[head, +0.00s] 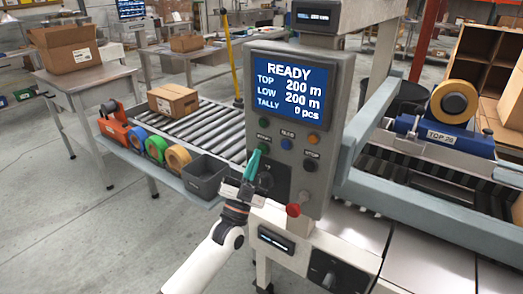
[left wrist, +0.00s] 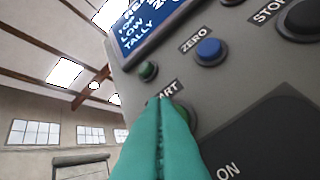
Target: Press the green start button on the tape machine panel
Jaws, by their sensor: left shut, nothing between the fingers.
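The tape machine panel (head: 327,110) stands upright in the middle of the head view, its screen reading READY. My left gripper (head: 257,153) has its teal fingers shut and empty, at the panel's lower left. In the left wrist view the closed fingertips (left wrist: 165,101) cover most of the green start button (left wrist: 188,113); a green edge shows beside them, under the partly hidden START label. I cannot tell whether the tips touch the button. A small green lamp (left wrist: 148,71) sits above it. My right gripper is not in view.
The blue ZERO button (head: 287,144) and black STOP button (head: 310,164) are right of the fingers. A red knob (head: 293,210) sticks out below. A roller conveyor (head: 212,128) with a cardboard box (head: 173,100) and a grey bin (head: 205,177) lie to the left.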

